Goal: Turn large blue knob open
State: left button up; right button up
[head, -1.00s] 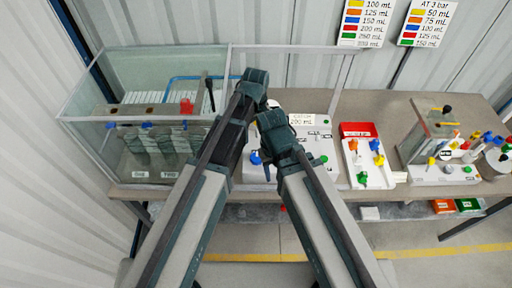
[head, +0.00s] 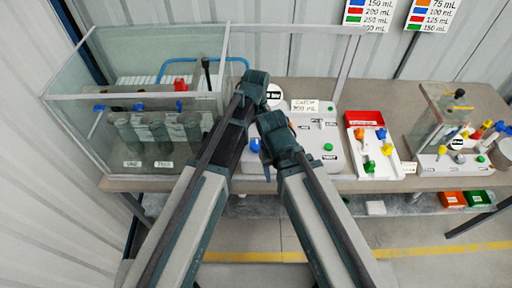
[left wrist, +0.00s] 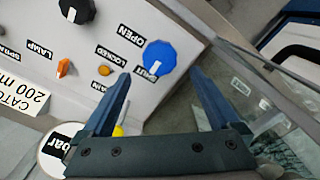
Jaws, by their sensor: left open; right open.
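The large blue knob (left wrist: 160,57) sits on a pale panel in the left wrist view, beside the labels OPEN and SHUT. It also shows in the head view (head: 255,145), between my two arms. My left gripper (left wrist: 162,84) is open, its two dark fingers pointing toward the knob. The knob appears beyond and between the fingertips, with nothing gripped; I cannot tell the remaining distance. In the head view my left gripper (head: 252,92) is largely hidden by its own wrist. My right gripper (head: 282,150) is just right of the knob, open, its fingertips hard to make out.
The panel also bears a black knob (left wrist: 77,10), an orange switch (left wrist: 64,68) and a round gauge (left wrist: 62,148). A glass tank (head: 65,95) stands left. A red-and-white tray (head: 364,118) with coloured parts and a glass-walled unit (head: 430,125) stand right.

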aim_at(256, 143)
pick_arm(q)
notch_tip(256, 143, down, 5)
jog(key=b, duration=0.4)
jog(key=shift+f, duration=0.1)
jog(key=c, duration=1.4)
